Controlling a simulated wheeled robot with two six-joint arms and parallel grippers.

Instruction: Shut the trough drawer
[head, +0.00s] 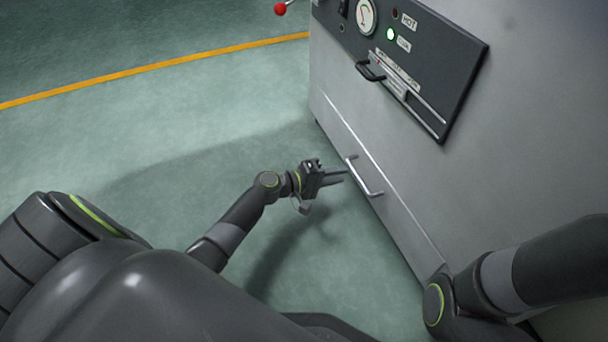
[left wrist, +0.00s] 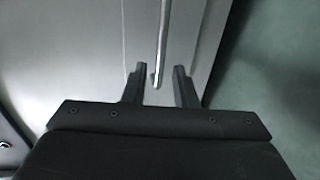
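The trough drawer (head: 404,223) is the low front panel of the grey cabinet, with a bright line along its top edge. It looks flush or nearly flush; I cannot tell whether a small gap is left. Its silver bar handle (head: 365,178) also shows in the left wrist view (left wrist: 163,40). My left gripper (head: 334,175) is at the handle, fingers pointing toward the drawer front. In the left wrist view its fingers (left wrist: 160,72) are apart, with the handle's near end between them and no visible grip. My right gripper is out of view; only that arm shows.
Above the drawer, the cabinet (head: 520,100) carries a dark control panel (head: 440,60) with a gauge (head: 366,16), a lit green lamp (head: 391,34) and a black lever handle (head: 370,71). Open green floor (head: 150,130) with a yellow line (head: 160,67) lies to the left.

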